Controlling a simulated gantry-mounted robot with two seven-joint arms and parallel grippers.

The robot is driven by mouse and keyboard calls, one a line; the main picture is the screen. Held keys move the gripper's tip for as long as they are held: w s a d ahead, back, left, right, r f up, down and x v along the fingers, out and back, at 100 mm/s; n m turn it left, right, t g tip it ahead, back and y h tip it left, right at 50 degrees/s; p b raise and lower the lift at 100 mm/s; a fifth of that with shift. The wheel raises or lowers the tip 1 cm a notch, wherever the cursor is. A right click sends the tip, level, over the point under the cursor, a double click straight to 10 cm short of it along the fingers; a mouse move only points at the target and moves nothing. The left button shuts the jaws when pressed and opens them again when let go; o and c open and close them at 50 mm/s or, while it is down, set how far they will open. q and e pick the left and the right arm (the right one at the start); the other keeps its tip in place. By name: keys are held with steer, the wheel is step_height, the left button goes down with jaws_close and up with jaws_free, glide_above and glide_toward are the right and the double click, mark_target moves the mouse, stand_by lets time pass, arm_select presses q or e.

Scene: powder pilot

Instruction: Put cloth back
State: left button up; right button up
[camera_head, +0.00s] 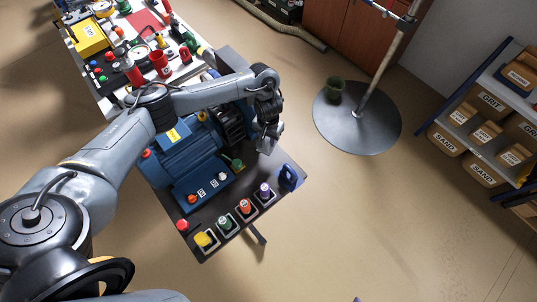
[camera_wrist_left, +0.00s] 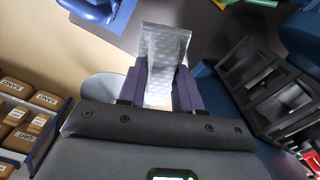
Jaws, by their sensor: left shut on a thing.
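A light grey patterned cloth (camera_wrist_left: 163,52) is pinched between the two purple fingers of my left gripper (camera_wrist_left: 160,88) in the wrist view. It stretches out past the fingertips as a flat strip. In the head view my left gripper (camera_head: 266,138) hangs beside the right end of the blue machine (camera_head: 183,160), near the dark table's edge. Only a small pale bit of the cloth shows there. My right gripper is not in view.
A blue holder (camera_head: 289,178) stands at the dark table's right corner. A cluttered white table (camera_head: 188,72) is behind. A round stand base (camera_head: 357,135) and a shelf of labelled bins (camera_head: 485,130) are right.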

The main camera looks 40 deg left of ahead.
mark_target(269, 147)
arm_select(q)
step_height(269, 147, down, 7)
steer(key=shift+r+b, duration=0.2)
steer(key=shift+b, duration=0.15)
steer(key=shift+w+f+b, duration=0.1)
steer(key=shift+f+b, duration=0.4)
steer(key=shift+f, duration=1.8)
steer(key=shift+f, duration=0.15)
steer(key=o, duration=1)
